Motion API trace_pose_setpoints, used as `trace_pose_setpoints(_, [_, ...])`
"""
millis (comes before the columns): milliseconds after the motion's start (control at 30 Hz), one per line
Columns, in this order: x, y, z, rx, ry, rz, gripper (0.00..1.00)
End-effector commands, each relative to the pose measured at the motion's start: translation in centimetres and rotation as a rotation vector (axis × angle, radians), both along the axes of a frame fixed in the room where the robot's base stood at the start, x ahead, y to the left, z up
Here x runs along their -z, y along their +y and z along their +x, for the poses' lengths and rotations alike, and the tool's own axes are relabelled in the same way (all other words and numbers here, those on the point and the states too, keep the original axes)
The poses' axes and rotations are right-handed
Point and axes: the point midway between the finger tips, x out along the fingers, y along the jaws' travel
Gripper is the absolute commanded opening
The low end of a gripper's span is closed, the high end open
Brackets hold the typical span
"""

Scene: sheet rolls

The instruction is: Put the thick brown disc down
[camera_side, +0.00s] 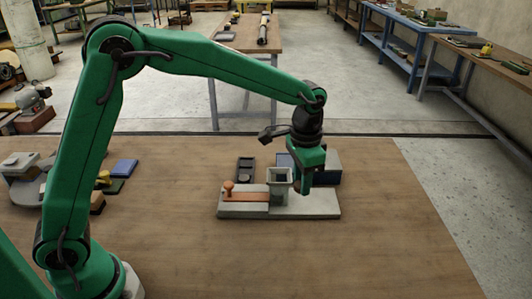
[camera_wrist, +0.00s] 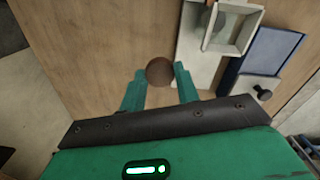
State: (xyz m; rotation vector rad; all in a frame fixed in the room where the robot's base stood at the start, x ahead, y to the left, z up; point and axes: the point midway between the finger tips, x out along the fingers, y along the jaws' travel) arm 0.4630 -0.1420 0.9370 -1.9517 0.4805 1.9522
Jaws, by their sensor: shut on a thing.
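The thick brown disc (camera_wrist: 160,71) is round and sits between the two green fingertips of my gripper (camera_wrist: 159,84) in the wrist view. My gripper is shut on it, with the wooden table showing beyond. In the side view my gripper (camera_side: 305,182) points down just right of the square hopper (camera_side: 279,184). The disc cannot be made out there. How high it is above the table is hard to tell.
The hopper stands on a pale base plate (camera_side: 320,211) with an orange slider (camera_side: 247,196). A dark tray (camera_side: 246,168) and a blue box (camera_side: 328,166) are behind. Loose items lie at the left. Bare wood (camera_side: 385,215) is open at the right.

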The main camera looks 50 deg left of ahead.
Motion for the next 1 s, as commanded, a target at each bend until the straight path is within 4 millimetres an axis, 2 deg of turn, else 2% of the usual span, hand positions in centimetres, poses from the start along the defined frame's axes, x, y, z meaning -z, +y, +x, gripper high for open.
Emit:
trace_pose_setpoints(33, [-0.6, 1.4, -0.2, -0.040, -0.002, -0.001, 0.07])
trace_pose_setpoints(300, [-3.0, 8.7, -2.7, -0.274, -0.003, 0.000, 0.07])
trace_pose_setpoints(500, [-4.2, 12.6, -4.8, -0.416, -0.001, 0.000, 0.07])
trace_pose_setpoints(700, [-4.6, 14.1, -5.8, -0.478, -0.001, 0.000, 0.07])
trace_pose_setpoints(1000, [-4.5, 14.3, -5.6, -0.506, 0.000, 0.000, 0.07])
